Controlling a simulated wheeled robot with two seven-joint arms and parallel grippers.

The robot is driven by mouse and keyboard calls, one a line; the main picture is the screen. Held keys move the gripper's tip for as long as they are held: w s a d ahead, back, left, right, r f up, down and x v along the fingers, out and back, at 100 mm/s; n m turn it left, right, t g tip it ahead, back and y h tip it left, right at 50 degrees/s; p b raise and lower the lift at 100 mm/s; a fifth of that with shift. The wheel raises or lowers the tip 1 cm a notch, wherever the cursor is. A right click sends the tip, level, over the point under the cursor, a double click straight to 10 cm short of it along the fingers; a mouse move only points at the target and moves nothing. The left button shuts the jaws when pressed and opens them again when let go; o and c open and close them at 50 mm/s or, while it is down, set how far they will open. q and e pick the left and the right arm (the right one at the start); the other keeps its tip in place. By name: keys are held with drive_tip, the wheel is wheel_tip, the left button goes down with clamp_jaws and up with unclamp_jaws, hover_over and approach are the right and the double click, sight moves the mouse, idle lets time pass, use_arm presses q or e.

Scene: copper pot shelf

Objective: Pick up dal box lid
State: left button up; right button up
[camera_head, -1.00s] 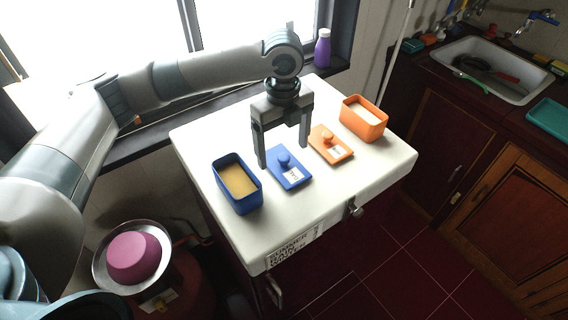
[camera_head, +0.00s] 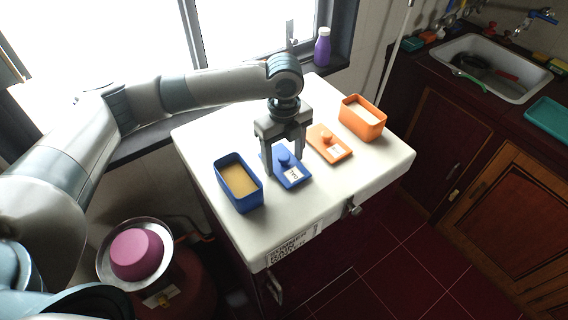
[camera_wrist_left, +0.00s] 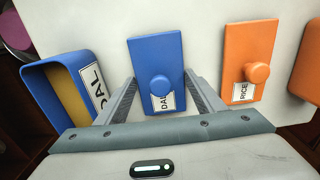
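The dal box lid (camera_head: 294,180) is a flat blue rectangle with a round blue knob and a white "DAL" label. It lies flat on the white table, and it also shows in the wrist view (camera_wrist_left: 155,52). My left gripper (camera_head: 283,161) points down over it, open, with one finger on each side of the knob (camera_wrist_left: 160,86). In the wrist view gaps show between the knob and both fingers. The open blue dal box (camera_head: 240,187), with yellowish contents, stands to the left of the lid. My right gripper is not in view.
An orange lid (camera_head: 330,145) labelled "RICE" lies just right of the blue lid, and an open orange box (camera_head: 363,121) stands beyond it. The white table (camera_head: 310,210) is bare towards its front edge. A purple bottle (camera_head: 322,47) stands on the windowsill.

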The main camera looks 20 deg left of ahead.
use_arm(q)
drive_tip(key=c, duration=0.5)
drive_tip(key=shift+o, duration=0.2)
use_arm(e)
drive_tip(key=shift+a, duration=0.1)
